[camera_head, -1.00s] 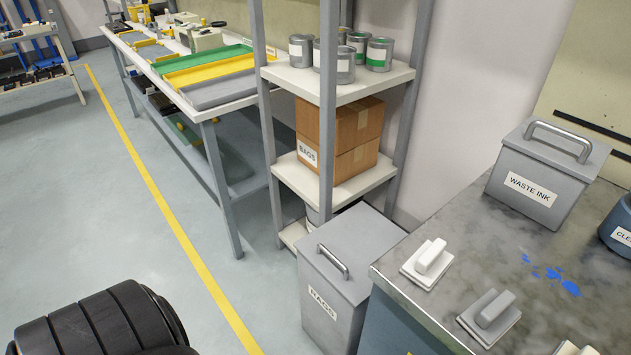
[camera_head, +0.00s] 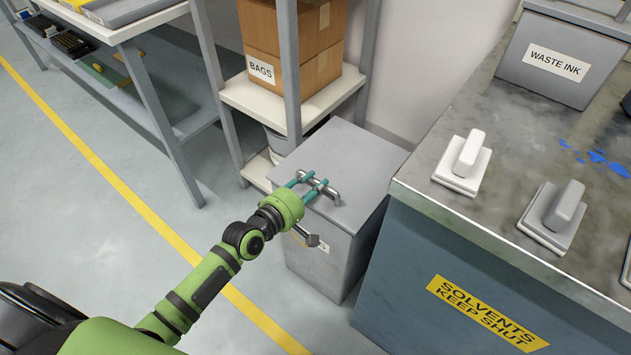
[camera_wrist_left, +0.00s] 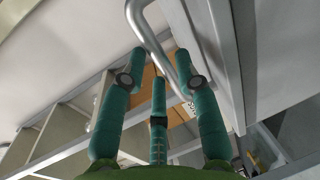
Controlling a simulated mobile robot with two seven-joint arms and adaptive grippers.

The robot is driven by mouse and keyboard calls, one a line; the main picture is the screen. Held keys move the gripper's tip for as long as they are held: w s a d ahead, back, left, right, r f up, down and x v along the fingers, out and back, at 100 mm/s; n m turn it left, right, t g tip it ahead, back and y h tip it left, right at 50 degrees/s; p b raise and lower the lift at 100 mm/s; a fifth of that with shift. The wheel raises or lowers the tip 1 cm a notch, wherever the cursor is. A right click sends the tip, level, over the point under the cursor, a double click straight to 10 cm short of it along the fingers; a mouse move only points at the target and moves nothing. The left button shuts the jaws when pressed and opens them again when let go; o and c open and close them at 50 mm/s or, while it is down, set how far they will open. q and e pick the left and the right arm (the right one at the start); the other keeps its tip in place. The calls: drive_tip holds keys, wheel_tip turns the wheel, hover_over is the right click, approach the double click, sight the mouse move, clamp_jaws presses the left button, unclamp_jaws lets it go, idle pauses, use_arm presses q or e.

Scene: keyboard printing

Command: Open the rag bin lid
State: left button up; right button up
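The grey rag bin (camera_head: 335,262) stands on the floor between the shelf and the workbench. Its grey lid (camera_head: 345,150) is down, with a metal bar handle (camera_head: 333,194) near the front edge. My left gripper (camera_head: 318,178) is at the handle, its teal fingers spread on either side of the bar. In the left wrist view, the handle (camera_wrist_left: 147,38) passes between the fingers of the left gripper (camera_wrist_left: 160,60). The fingers look open, and I cannot tell whether they touch the bar. The gripper hides most of the bin's label. My right gripper is not in view.
A shelf (camera_head: 335,92) with cardboard boxes (camera_head: 322,45) rises behind the bin. Floor is clear at the left.

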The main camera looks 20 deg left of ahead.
use_arm(q)
drive_tip(key=shift+x, duration=1.15)
drive_tip(key=shift+f, duration=0.1)
drive_tip(key=shift+a, duration=0.1)
drive_tip(key=shift+c, duration=0.4)
clamp_jaws()
